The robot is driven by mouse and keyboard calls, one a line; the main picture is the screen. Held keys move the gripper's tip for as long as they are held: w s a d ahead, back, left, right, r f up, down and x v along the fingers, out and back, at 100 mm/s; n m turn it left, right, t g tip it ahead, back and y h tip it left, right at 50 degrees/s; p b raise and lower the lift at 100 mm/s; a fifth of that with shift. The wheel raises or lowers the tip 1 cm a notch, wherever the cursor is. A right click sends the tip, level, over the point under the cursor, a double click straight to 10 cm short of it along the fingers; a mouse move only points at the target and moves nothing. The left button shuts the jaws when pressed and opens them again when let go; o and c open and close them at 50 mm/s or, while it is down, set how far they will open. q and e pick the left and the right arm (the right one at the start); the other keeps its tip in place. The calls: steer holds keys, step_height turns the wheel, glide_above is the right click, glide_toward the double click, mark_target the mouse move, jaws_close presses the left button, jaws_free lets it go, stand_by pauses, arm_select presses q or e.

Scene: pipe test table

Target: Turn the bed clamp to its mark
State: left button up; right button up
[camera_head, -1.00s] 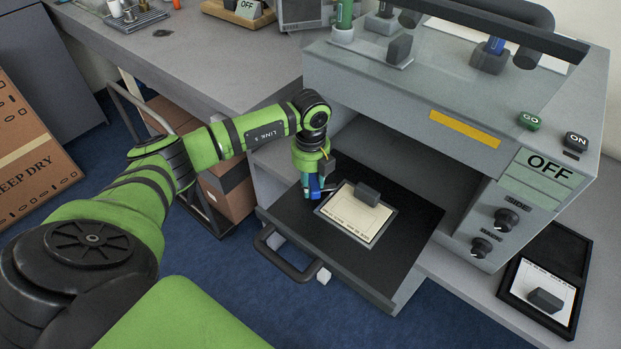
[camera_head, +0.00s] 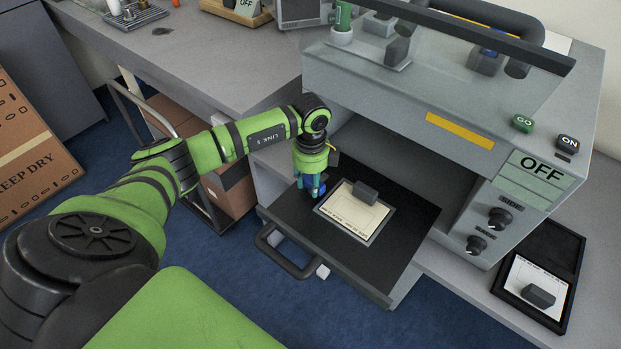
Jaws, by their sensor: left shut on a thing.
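My left gripper (camera_head: 314,192) points down at the left side of the dark pulled-out bed (camera_head: 370,270), beside the sheet. It is shut on the bed clamp, which the fingers mostly hide. Blue shows at the fingertips, and I cannot tell finger from clamp there. The clamp's mark cannot be made out. A pale printed sheet (camera_head: 346,219) lies on the bed in a grey frame, with a dark grey block (camera_head: 365,192) on its far part. My right gripper is out of view.
The grey machine (camera_head: 400,125) stands over the bed, with an OFF panel (camera_head: 535,166) and two knobs (camera_head: 500,217) at right. A handle (camera_head: 285,256) juts from the bed's front. An open black case (camera_head: 550,262) with a grey block lies right. Cardboard boxes stand left below the bench.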

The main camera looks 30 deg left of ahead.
mark_target(311, 182)
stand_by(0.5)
arm_select(q)
steer(key=o, duration=1.2)
steer(key=shift+c, duration=0.2)
step_height(311, 182, up, 12)
steer(key=shift+s+f, duration=0.1)
